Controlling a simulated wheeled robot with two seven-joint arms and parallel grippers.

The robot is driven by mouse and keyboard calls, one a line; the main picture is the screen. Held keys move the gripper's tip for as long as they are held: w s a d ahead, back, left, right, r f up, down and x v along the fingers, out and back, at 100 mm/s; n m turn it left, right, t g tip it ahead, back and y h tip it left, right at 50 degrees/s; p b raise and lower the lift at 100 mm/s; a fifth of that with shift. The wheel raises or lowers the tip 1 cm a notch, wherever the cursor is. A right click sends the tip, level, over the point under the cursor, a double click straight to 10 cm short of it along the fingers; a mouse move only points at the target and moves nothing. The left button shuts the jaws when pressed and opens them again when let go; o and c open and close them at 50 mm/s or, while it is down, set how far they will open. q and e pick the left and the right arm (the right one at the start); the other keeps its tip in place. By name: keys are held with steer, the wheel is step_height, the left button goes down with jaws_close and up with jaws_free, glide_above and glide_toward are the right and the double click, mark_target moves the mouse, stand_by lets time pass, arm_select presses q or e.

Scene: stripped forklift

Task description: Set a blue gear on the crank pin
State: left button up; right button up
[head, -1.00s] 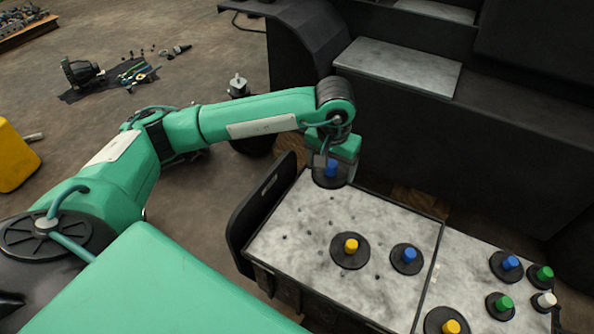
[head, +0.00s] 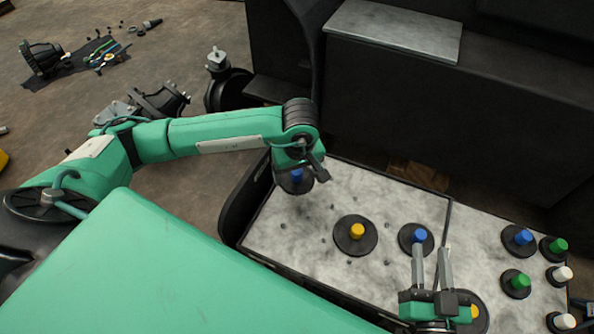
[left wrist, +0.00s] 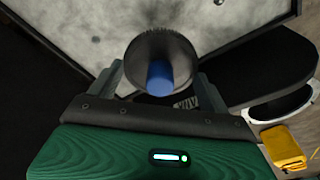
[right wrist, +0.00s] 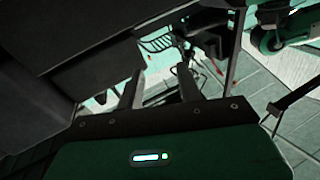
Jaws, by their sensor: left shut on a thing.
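My left gripper (head: 300,178) is shut on a blue gear (head: 296,177), a dark toothed disc with a blue hub, at the far left corner of the grey plate (head: 300,225). The held gear (left wrist: 158,78) also shows between the fingers in the left wrist view. Another blue gear (head: 419,239) lies on the plate, just beyond my right gripper's fingertips (head: 431,250). A third blue gear (head: 518,240) lies on the right panel. My right gripper's fingers are apart and empty. I cannot pick out the crank pin.
A yellow-hubbed gear (head: 355,234) lies mid-plate; another (head: 478,309) is partly hidden by my right gripper. Green-hubbed gears (head: 517,283) and white-hubbed parts (head: 561,275) are at the right. The dark forklift body (head: 400,110) rises behind. Bare plate lies around the middle yellow gear.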

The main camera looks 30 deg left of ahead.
mark_target(297, 183)
arm_select(q)
step_height(297, 183, down, 4)
steer(key=shift+r+b, duration=0.1)
steer(key=shift+b, duration=0.95)
steer(key=shift+f, duration=0.5)
arm_select(e)
steer(key=d+r+t, duration=0.3)
steer(key=r+t, duration=0.4)
steer(key=r, duration=0.4)
steer(key=shift+d+y, duration=0.2)
steer(key=shift+y, duration=0.2)
arm_select(q)
steer(key=shift+b, duration=0.45)
arm_select(e)
steer(key=shift+f, duration=0.2)
arm_select(q)
steer(key=shift+f, duration=0.2)
arm_select(e)
steer(key=shift+f, duration=0.2)
arm_select(q)
steer(key=shift+f+b, duration=0.75)
steer(key=shift+b, duration=0.1)
steer(key=o, duration=0.9)
steer(key=shift+r, duration=0.1)
arm_select(e)
steer(key=shift+f, duration=0.55)
